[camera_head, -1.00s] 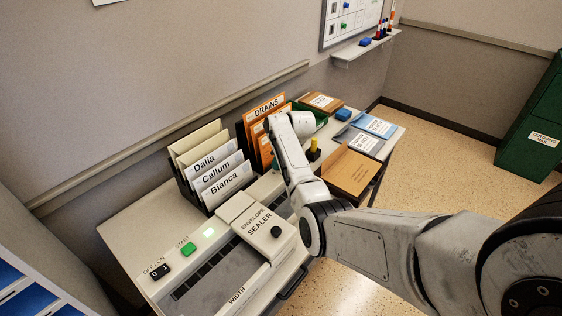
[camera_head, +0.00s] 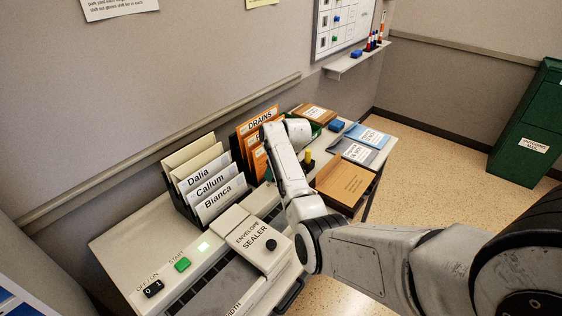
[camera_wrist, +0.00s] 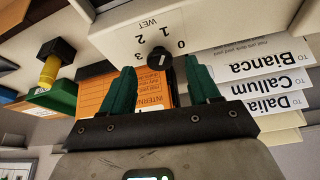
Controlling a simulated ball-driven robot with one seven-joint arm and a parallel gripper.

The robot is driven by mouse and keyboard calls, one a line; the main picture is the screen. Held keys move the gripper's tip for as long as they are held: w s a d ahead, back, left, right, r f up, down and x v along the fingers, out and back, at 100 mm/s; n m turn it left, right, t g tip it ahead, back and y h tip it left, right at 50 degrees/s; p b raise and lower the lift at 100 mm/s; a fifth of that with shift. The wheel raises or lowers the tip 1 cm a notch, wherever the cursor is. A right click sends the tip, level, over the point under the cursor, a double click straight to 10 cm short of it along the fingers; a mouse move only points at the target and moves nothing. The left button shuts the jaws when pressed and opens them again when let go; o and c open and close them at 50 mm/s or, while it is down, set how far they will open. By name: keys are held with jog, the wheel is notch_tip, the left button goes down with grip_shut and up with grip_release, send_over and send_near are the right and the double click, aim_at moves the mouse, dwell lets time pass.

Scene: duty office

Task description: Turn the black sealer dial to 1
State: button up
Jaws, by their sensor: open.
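In the wrist view a black dial (camera_wrist: 159,60) sits on a white face marked 0, 1, 2, 3 and WET. A pale mark shows on the dial; I cannot tell exactly which number it points at. My gripper (camera_wrist: 160,68) is open, its green fingers on either side of the dial in the picture. I cannot tell whether they touch it. In the head view the envelope sealer (camera_head: 240,222) stands on the table; a black knob (camera_head: 271,244) shows on its lid. The numbered dial is not seen there, and my arm hides the gripper.
White folders (camera_head: 218,200) labelled Dalia, Callum and Bianca stand behind the sealer. A green START button (camera_head: 183,264) and OFF/ON switch (camera_head: 153,289) are left.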

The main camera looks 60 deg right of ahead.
jog(key=v, duration=0.8)
jog(key=shift+r+b, duration=0.35)
jog(key=shift+s, duration=0.1)
